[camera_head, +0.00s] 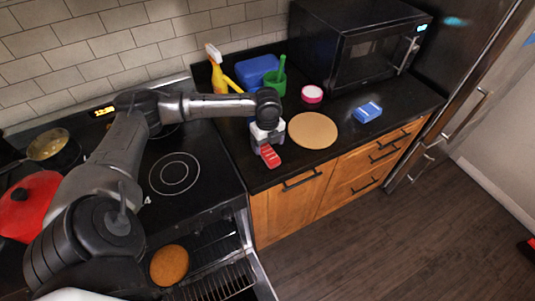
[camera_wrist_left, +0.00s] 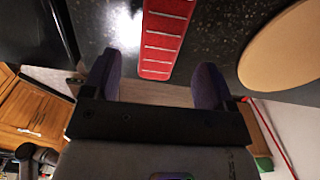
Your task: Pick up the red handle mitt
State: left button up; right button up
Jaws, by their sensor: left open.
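The red handle mitt (camera_head: 271,157) lies on the black counter, close to its front edge and right of the stove. It has pale stripes across it. My left gripper (camera_head: 267,143) is right above it and hides its far part in the head view. In the left wrist view the mitt (camera_wrist_left: 165,40) runs down from the top edge, and its near end is between the two fingertips of my left gripper (camera_wrist_left: 156,82). The fingers are open, with a gap on each side of the mitt. I cannot tell the exact height of the fingers above the counter. My right gripper is not in view.
A round tan board (camera_head: 313,131) lies just right of the mitt. A blue sponge (camera_head: 368,111), a pink-and-white container (camera_head: 312,94), a green cup (camera_head: 275,84) and a yellow spray bottle (camera_head: 219,76) stand nearby. A microwave (camera_head: 345,45) is behind. The oven (camera_head: 215,275) below is open.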

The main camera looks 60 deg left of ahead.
aim_at(267, 151)
pick_arm(q)
notch_tip(267, 151, down, 5)
jog(key=shift+r+b, duration=0.1)
jog(key=shift+b, duration=0.35)
jog(key=shift+c, duration=0.4)
jog(key=c, duration=1)
